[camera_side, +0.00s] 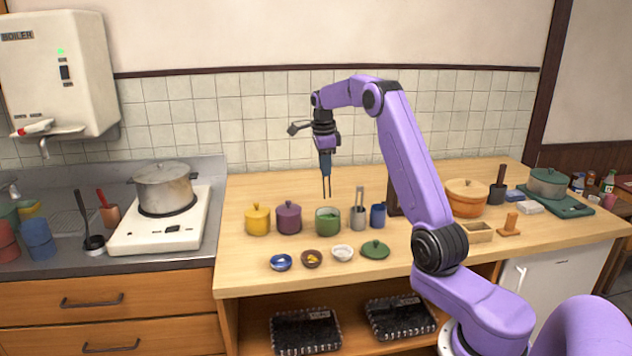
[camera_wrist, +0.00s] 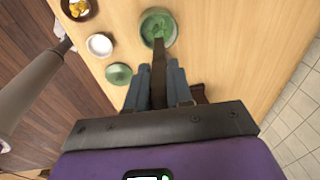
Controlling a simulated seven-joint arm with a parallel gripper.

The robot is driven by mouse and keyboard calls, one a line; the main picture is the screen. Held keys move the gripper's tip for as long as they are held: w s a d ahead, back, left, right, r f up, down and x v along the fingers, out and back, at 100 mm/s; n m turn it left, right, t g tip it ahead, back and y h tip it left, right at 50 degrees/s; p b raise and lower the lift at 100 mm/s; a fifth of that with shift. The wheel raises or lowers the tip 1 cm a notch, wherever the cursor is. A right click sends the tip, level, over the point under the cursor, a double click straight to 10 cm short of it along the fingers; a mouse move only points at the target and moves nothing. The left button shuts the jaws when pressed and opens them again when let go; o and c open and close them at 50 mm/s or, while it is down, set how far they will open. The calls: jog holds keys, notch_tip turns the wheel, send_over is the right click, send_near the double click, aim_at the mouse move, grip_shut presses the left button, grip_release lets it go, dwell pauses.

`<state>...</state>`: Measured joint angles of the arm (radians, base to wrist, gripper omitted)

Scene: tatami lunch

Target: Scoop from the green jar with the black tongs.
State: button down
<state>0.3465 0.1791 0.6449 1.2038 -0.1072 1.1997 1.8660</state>
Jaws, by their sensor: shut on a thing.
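My gripper (camera_side: 325,160) is shut on the black tongs (camera_side: 327,188), which hang nearly upright with their tips down. In the wrist view my gripper (camera_wrist: 158,88) has its fingers around the dark tongs (camera_wrist: 159,62). The green jar (camera_side: 328,229) stands uncovered on the wooden counter, below the tongs. Its green contents show in the wrist view inside the jar (camera_wrist: 171,42), just beyond the tongs. In the side view the tongs' tips are above the jar and apart from it.
A yellow jar (camera_side: 257,220) and a purple jar (camera_side: 288,218) stand left of the green jar. A grey utensil holder (camera_side: 358,222) and a blue cup (camera_side: 378,216) stand right. Blue (camera_side: 281,263), brown (camera_side: 312,260) and white (camera_side: 342,254) bowls sit in front.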

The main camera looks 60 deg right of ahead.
notch_tip(320, 180, down, 11)
jog(key=shift+d, duration=0.35)
dwell(1.0)
jog(key=shift+w+a, duration=0.1)
dwell(0.5)
jog(key=shift+s+d, duration=0.2)
jog(key=shift+w+a, duration=0.1)
jog(key=shift+w, duration=0.05)
dwell(0.9)
notch_tip(320, 180, up, 9)
dwell(1.3)
